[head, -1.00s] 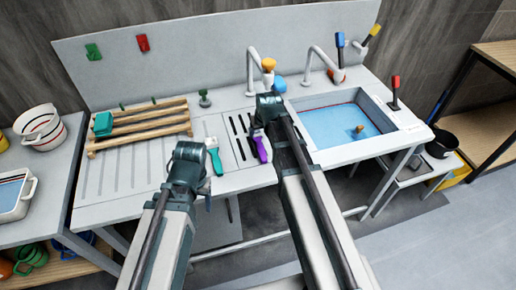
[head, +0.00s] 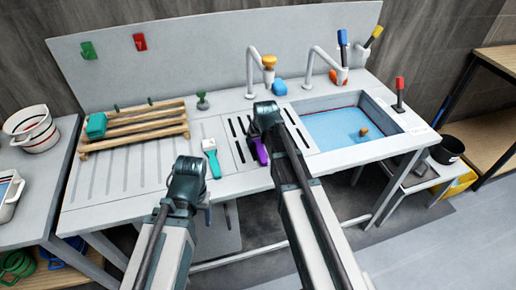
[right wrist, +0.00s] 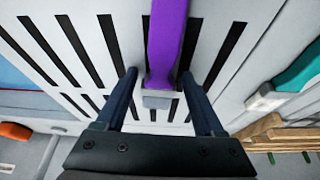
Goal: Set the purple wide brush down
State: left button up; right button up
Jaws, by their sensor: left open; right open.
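The purple wide brush (head: 261,152) lies on the slotted drain area of the worktop, left of the sink. In the right wrist view the purple brush (right wrist: 166,42) runs between the two fingers, with its pale grey head end nearest the gripper. My right gripper (head: 264,128) is open above the brush, one finger on each side, with gaps between fingers and brush; it also shows in the right wrist view (right wrist: 159,78). My left gripper (head: 187,180) is open and empty at the worktop's front edge, apart from the brushes. Its fingertips are hard to make out.
A teal brush (head: 211,158) lies left of the slots. A wooden rack (head: 135,130) with a teal block stands further left. The water-filled sink (head: 345,125) is to the right, with taps behind. The ribbed worktop in front of the rack is clear.

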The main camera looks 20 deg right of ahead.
jog(key=shift+f, duration=0.1)
dwell(0.4)
jog(key=shift+c, duration=0.3)
grip_shut()
